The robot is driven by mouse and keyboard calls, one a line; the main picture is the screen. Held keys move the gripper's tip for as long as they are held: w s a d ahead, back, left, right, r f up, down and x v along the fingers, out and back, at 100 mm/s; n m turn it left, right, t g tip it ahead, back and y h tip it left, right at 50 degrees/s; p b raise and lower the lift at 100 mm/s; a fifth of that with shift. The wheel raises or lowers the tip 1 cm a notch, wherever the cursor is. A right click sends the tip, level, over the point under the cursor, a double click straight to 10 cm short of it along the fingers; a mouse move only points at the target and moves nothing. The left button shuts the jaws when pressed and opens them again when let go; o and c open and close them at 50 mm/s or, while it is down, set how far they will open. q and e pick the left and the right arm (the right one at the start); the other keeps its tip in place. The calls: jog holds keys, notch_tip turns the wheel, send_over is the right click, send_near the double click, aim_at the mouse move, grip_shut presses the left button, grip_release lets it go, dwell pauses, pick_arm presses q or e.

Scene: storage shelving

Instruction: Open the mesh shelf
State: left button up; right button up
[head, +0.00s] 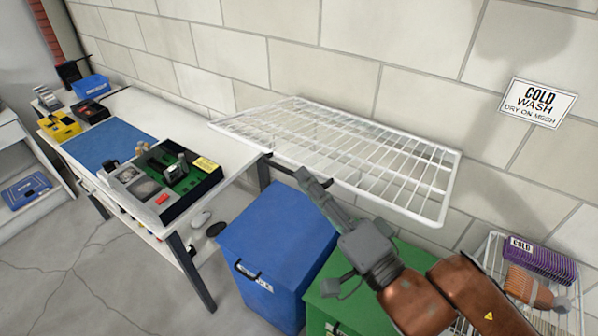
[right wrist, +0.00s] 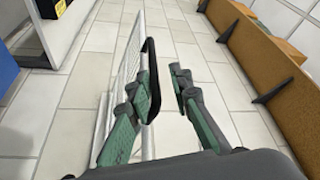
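The mesh shelf (head: 385,160) is a white wire panel by the wall in the head view and appears to stick out roughly level. In the right wrist view its white wires (right wrist: 127,62) run along the left, with a black handle (right wrist: 151,75) at the edge. My right gripper (head: 314,181) is at the shelf's near edge. In the right wrist view its fingers (right wrist: 163,88) are apart; the handle shows between them, close to the left finger. I cannot tell whether they touch. My left gripper is not in view.
A blue bin (head: 275,245) and a green bin (head: 345,307) stand below the shelf. A white workbench (head: 125,108) with tools is on the left. A wire basket (head: 488,262) with purple and brown items is at the lower right. A "COLD WASH" sign (head: 538,102) is on the wall.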

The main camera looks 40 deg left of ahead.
jog(key=v, duration=0.8)
jog(key=shift+s+d, duration=0.15)
jog(key=shift+d, duration=0.1)
jog(key=shift+o, duration=0.3)
jog(key=shift+r, duration=0.1)
